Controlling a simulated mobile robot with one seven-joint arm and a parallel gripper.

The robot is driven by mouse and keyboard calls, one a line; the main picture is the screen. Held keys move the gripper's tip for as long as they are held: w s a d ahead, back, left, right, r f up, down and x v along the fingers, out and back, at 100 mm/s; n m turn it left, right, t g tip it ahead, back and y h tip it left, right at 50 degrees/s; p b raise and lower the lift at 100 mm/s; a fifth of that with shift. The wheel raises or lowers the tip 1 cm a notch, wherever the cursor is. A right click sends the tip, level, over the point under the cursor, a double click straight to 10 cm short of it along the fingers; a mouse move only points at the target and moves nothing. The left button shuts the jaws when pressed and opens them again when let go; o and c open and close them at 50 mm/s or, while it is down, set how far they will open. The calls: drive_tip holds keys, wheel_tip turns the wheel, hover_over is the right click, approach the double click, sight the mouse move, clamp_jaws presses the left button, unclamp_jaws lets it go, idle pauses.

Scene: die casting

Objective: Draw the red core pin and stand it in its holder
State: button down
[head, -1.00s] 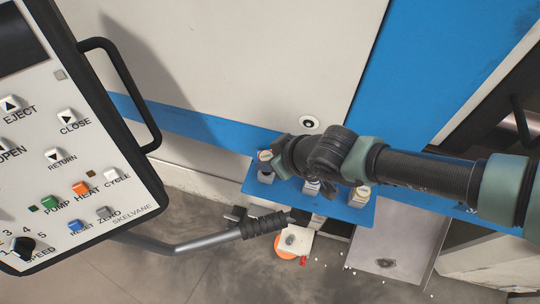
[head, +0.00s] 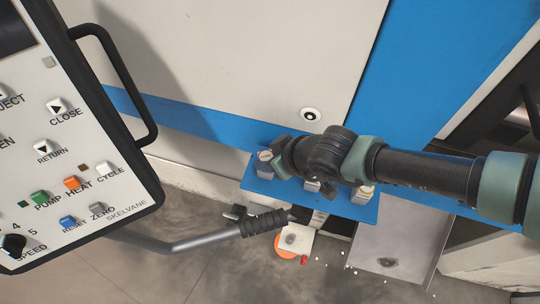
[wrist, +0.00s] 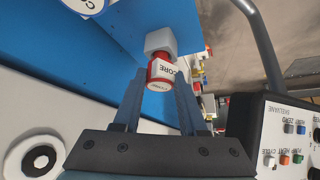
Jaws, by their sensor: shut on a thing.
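The red core pin (wrist: 158,73), with a white band marked CORE and a pale end cap, is between the two blue fingers of my gripper (wrist: 160,82) in the wrist view. The gripper is shut on it. A pale grey block (wrist: 160,41) is right at the pin's far end, on the blue shelf (wrist: 180,25). I cannot tell how deep the pin sits in that block. In the head view my wrist hides the pin and the fingers above the blue shelf (head: 345,208).
Several pale posts stand on the shelf, one at its left end (head: 264,160). A control panel (head: 70,150) with a black handle is on the left. A bar with a black grip (head: 264,223) lies just below the shelf. A grey plate (head: 395,250) is at lower right.

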drive_tip(key=shift+f+b, duration=0.55)
drive_tip(key=shift+f, duration=0.15)
drive_tip(key=shift+c, duration=1.9)
unclamp_jaws()
drive_tip(key=shift+r, duration=0.1)
drive_tip(key=shift+s+d+r, duration=0.2)
drive_tip(key=shift+d+r, duration=0.1)
drive_tip(key=shift+r, duration=0.15)
drive_tip(key=p+v, duration=0.5)
drive_tip(key=v, duration=0.7)
drive_tip(key=shift+a+f, duration=0.1)
drive_tip(key=shift+f, duration=0.05)
